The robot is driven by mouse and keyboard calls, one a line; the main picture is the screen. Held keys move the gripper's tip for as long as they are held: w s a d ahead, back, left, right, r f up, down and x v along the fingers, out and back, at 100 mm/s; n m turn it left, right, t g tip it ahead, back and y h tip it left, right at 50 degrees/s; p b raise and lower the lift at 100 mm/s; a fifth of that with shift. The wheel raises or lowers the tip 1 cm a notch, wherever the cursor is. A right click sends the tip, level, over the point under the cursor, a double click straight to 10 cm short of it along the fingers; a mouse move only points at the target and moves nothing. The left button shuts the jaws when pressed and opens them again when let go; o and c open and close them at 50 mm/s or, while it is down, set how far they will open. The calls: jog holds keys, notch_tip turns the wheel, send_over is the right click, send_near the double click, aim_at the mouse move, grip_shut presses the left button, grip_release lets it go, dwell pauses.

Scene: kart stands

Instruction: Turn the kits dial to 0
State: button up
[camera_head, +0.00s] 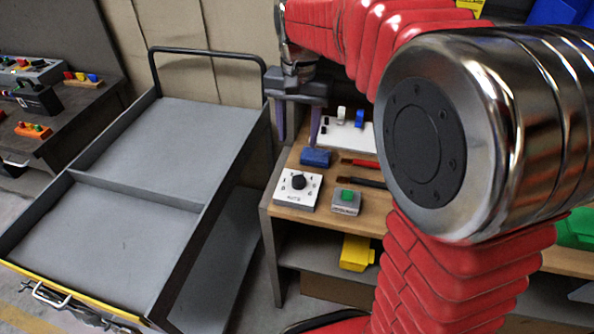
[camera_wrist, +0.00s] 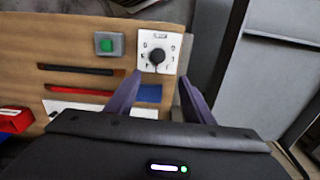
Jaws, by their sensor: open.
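The kits dial is a white square plate (camera_head: 285,196) with a black round knob (camera_head: 299,181), at the left front of the wooden bench top. In the wrist view the plate (camera_wrist: 171,42) and knob (camera_wrist: 156,57) lie just beyond my fingertips. The marks around the knob are too small to read surely, so I cannot tell its setting. My gripper (camera_head: 297,140) is open and empty, pointing down above the bench, behind the dial. In the wrist view its two purple fingers (camera_wrist: 160,88) are spread apart, not touching the knob.
A grey box with a green button (camera_head: 347,197) stands right of the dial. A blue block (camera_head: 316,157) lies behind it, near red and black tools (camera_head: 360,163). A white switch panel (camera_head: 345,137) is further back. A grey cart (camera_head: 150,167) stands left.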

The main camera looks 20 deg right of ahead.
aim_at(299, 179)
jog(key=shift+s+r+m, duration=0.1)
jog(key=shift+s+m, duration=0.2)
jog(key=shift+m, duration=0.3)
notch_tip(299, 179, down, 14)
jog(key=shift+r, duration=0.1)
dwell(0.6)
jog(key=shift+c, duration=0.6)
jog(key=c, duration=0.9)
